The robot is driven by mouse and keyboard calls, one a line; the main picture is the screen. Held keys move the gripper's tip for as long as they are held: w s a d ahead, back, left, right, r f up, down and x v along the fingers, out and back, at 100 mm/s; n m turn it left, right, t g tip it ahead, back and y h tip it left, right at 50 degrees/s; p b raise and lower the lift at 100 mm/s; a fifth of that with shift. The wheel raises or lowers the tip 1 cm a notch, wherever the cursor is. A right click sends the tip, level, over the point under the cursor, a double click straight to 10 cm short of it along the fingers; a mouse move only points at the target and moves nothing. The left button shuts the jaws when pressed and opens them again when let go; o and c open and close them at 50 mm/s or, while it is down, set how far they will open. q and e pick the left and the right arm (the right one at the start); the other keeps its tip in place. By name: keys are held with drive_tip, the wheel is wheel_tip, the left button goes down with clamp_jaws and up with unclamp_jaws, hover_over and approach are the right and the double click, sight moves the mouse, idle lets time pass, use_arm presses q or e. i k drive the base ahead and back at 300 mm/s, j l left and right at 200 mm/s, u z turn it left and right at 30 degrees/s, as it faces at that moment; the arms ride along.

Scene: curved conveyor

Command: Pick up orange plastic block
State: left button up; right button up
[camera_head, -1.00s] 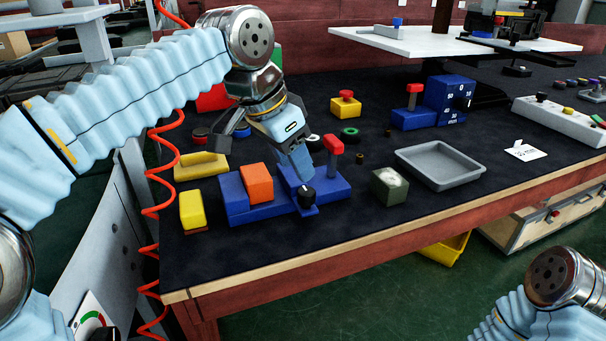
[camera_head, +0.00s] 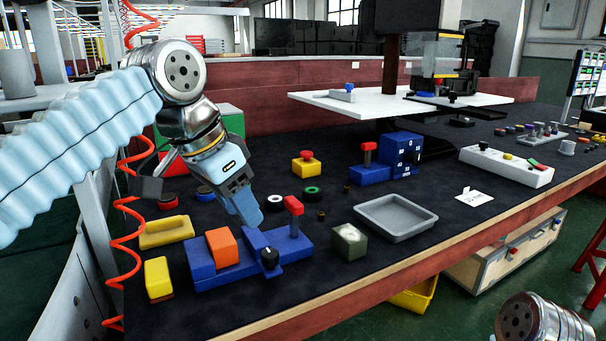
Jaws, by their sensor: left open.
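The orange plastic block (camera_head: 221,247) sits on the left part of a blue base (camera_head: 207,275) on the dark bench top. My left gripper (camera_head: 207,197) is open, above and behind the blue base. One finger hangs just behind the middle of the base, to the right of the orange block; the other finger is off to the left. The gripper is apart from the orange block and holds nothing. My right arm shows only as a link at the lower right corner; its gripper is out of view.
A yellow block (camera_head: 158,278) stands left of the base, with a yellow tray-like piece (camera_head: 166,232) behind it. A red-topped lever (camera_head: 294,214) rises from the base's right part. A grey-green cube (camera_head: 350,242) and a grey tray (camera_head: 396,217) lie farther right.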

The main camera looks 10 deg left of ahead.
sight(222, 244)
drive_tip(key=k+l, duration=0.2)
drive_tip(key=k, duration=0.2)
drive_tip(key=k+l, duration=0.2)
drive_tip(key=k, duration=0.25)
